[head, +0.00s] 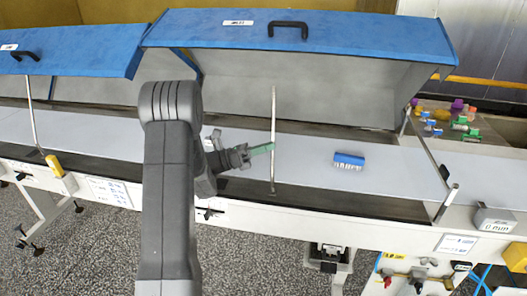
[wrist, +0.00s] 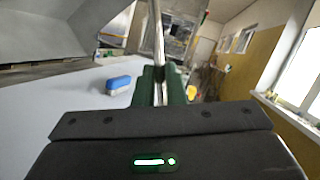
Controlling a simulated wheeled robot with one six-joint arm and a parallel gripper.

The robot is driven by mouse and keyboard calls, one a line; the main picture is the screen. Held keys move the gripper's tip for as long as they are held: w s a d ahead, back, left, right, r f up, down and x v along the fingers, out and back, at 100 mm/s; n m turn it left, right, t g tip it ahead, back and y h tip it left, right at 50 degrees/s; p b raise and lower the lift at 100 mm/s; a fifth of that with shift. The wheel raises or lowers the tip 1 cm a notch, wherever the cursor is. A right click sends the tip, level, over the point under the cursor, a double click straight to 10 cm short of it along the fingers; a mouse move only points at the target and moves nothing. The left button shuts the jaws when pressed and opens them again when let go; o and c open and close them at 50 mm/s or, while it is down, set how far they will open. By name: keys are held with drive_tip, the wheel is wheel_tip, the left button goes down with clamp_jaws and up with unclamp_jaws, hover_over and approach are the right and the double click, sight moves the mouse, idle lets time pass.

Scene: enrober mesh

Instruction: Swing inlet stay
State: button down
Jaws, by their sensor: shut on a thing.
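The stay (head: 273,105) is a thin pale metal rod standing nearly upright in front of the open blue-topped hood (head: 340,35). Its lower end is at the front edge of the grey belt, and its upper end is in front of the hood's inner face. My gripper (head: 271,148) reaches it from the left, with green fingertips around the rod at about mid-height. In the wrist view, the rod (wrist: 158,40) runs up from between the green fingers (wrist: 161,88), which are shut on it. The fingers hide part of the rod.
A blue brush (head: 349,160) lies on the belt (head: 310,165) right of the rod; it also shows in the wrist view (wrist: 118,84). Another rod (head: 34,118) stands at the left. Small coloured items (head: 445,117) lie at the far right. A grey box (head: 494,220) is at the front right.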

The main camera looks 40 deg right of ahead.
idle(0.4)
drive_tip(key=c, duration=1.5)
unclamp_jaws()
drive_tip(key=shift+w+a, duration=0.1)
drive_tip(key=b+v, duration=0.3)
drive_tip(key=v, duration=0.9)
drive_tip(key=shift+p+x, duration=1.5)
drive_tip(key=shift+x, duration=4.65)
drive_tip(key=shift+f, duration=0.1)
